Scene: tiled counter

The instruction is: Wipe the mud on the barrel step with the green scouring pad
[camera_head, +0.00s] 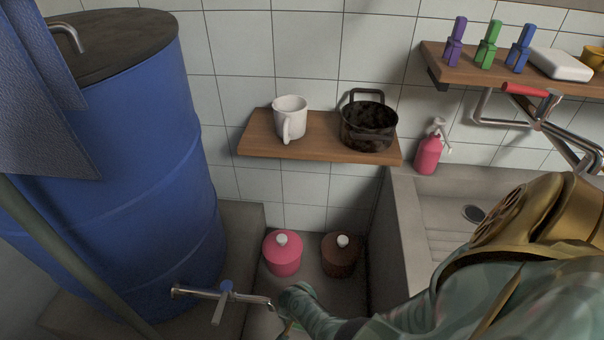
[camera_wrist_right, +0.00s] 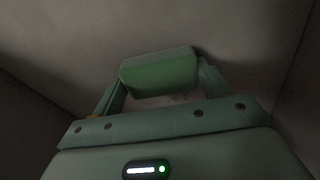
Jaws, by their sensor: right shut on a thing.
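The green scouring pad (camera_wrist_right: 160,74) is held between the two fingers of my right gripper (camera_wrist_right: 160,84) in the right wrist view. The pad is close to a plain grey surface; I cannot tell whether it touches it. A faint brownish patch shows just below the pad, too dim to name as mud. In the head view my right arm reaches in from the right, its wrist (camera_head: 298,306) low in the middle and the gripper mostly hidden. The concrete barrel step (camera_head: 243,217) lies under the blue barrel (camera_head: 125,165). No mud is clear there. My left gripper is out of view.
A tap (camera_head: 222,295) sticks out from the barrel, close to my right wrist. A shelf (camera_head: 262,140) holds a mug (camera_head: 289,112) and a dark pot (camera_head: 368,125). A concrete sink (camera_head: 402,235) stands right.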

